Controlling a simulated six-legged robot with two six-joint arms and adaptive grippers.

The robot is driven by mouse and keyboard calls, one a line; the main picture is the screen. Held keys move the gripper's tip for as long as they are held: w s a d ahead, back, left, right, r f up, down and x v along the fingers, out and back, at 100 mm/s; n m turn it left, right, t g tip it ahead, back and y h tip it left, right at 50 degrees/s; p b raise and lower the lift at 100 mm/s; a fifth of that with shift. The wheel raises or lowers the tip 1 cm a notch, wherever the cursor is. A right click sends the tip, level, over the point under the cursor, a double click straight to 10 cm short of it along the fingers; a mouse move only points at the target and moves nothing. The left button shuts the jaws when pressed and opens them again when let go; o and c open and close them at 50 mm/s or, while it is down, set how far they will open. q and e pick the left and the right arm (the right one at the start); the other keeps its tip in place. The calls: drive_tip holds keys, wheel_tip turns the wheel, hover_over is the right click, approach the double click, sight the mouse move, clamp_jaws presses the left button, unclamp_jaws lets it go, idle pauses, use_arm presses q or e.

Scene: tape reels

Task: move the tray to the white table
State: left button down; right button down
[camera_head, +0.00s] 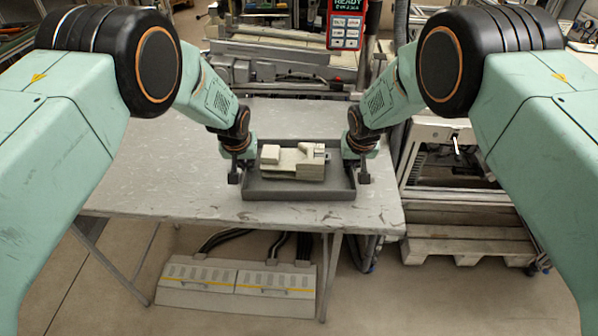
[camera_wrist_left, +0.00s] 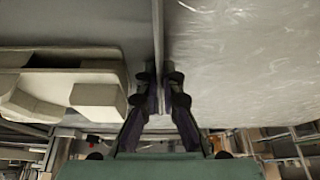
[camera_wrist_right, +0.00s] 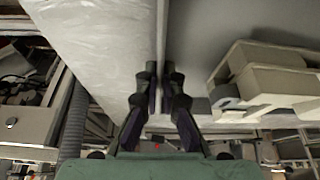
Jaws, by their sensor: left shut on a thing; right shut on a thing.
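The dark grey tray (camera_head: 300,190) is on a scuffed light grey table (camera_head: 150,165), near its right side. I cannot tell whether it rests on the top or hangs just above it. A pale beige blocky part (camera_head: 293,161) lies inside it. My left gripper (camera_head: 235,172) is shut on the tray's left wall, which shows between the fingers in the left wrist view (camera_wrist_left: 158,30). My right gripper (camera_head: 361,172) is shut on the right wall, which shows between the fingers in the right wrist view (camera_wrist_right: 163,30).
Machinery (camera_head: 270,65) and a red-framed display (camera_head: 346,22) stand behind the table. A wooden pallet (camera_head: 470,235) with a bench frame is at the right. A grey panel with yellow stripes (camera_head: 235,285) lies on the floor below. The table's left half is clear.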

use_arm(q)
drive_tip(key=shift+s+f, duration=0.1)
drive_tip(key=shift+s, duration=0.05)
use_arm(e)
drive_tip(key=shift+s+f, duration=0.1)
drive_tip(key=shift+s, duration=0.05)
use_arm(q)
drive_tip(key=shift+r, duration=0.2)
use_arm(e)
drive_tip(key=shift+r, duration=0.2)
